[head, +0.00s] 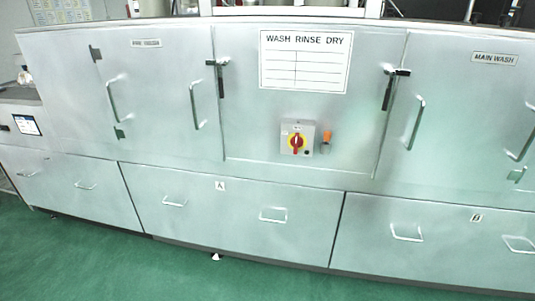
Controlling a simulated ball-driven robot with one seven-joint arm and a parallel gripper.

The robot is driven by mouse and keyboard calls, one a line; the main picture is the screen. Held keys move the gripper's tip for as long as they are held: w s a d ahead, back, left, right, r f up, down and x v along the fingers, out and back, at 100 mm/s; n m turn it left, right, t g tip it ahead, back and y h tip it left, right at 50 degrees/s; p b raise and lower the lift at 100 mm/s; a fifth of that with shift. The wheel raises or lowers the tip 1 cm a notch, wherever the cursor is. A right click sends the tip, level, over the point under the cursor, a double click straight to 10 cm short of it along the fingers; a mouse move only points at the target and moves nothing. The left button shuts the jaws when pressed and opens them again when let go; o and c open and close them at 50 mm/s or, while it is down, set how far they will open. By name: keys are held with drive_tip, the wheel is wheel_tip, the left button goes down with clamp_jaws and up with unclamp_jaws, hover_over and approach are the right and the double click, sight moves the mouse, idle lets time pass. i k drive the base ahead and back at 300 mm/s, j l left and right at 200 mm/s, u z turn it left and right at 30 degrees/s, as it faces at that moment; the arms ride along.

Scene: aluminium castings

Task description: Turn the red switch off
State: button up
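My gripper is not in view.
A small orange-topped fitting (326,137) is just right of the switch box. A "WASH RINSE DRY" sign (305,62) hangs above. Door handles (416,122) and drawer handles (273,215) stick out from the front. The green floor (110,262) before the machine is clear.

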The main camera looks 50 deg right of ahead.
sight(296, 142)
drive_tip(key=z, duration=0.9)
